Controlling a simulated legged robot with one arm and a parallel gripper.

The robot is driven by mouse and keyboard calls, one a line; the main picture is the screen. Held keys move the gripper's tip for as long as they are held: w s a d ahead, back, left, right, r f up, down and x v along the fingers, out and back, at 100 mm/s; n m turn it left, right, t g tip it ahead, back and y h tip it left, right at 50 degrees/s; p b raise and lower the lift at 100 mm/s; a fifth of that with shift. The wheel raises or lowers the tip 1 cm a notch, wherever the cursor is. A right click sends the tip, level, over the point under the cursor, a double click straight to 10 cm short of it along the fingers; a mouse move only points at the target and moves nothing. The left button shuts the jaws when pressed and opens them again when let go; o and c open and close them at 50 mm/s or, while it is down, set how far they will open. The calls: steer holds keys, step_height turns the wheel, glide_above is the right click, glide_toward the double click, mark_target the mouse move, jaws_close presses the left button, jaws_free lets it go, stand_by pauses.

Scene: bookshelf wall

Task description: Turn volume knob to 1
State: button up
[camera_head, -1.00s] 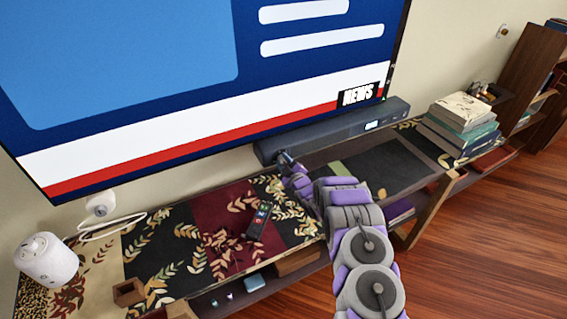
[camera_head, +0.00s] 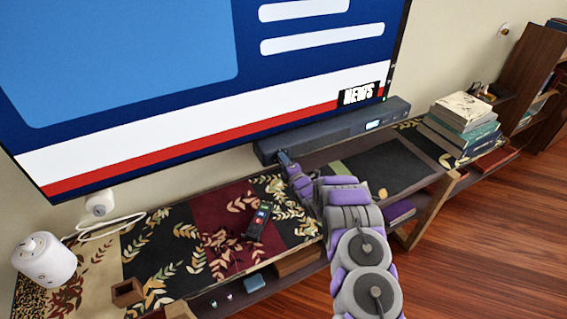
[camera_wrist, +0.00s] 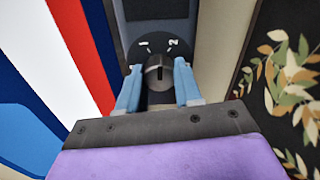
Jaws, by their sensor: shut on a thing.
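The dark grey soundbar (camera_head: 335,128) lies under the TV at the back of the cabinet, with a small lit display. Its black volume knob (camera_wrist: 157,74) shows in the wrist view on a dark round dial (camera_wrist: 158,51). A white mark that looks like a 1 is at the dial's upper left and a 2 at its upper right. The knob's ridge points roughly up between them. My gripper (camera_wrist: 158,82) has its blue-grey fingers on either side of the knob, shut on it. In the head view my gripper (camera_head: 284,158) is at the soundbar's left end and hides the knob.
The TV screen (camera_head: 200,95) is just above and behind the soundbar. Books (camera_head: 462,125) are stacked at the right.

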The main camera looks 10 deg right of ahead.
steer(key=shift+s+f+n+b, duration=0.1)
steer(key=shift+f+n+b, duration=0.05)
steer(key=shift+n, duration=1)
steer(key=shift+f+n+b, duration=0.15)
steer(key=shift+n+b, duration=0.05)
steer(key=shift+n, duration=0.9)
steer(key=shift+s+f+n+b, duration=0.1)
steer(key=shift+f+n+b, duration=0.05)
steer(key=shift+n, duration=1)
steer(key=shift+f, duration=0.1)
steer(key=o, duration=0.9)
steer(key=shift+w, duration=0.1)
steer(key=shift+c, duration=0.2)
steer(key=shift+o, duration=0.9)
steer(key=shift+r, duration=0.25)
steer(key=p+v, duration=0.3)
steer(key=v, duration=1.4)
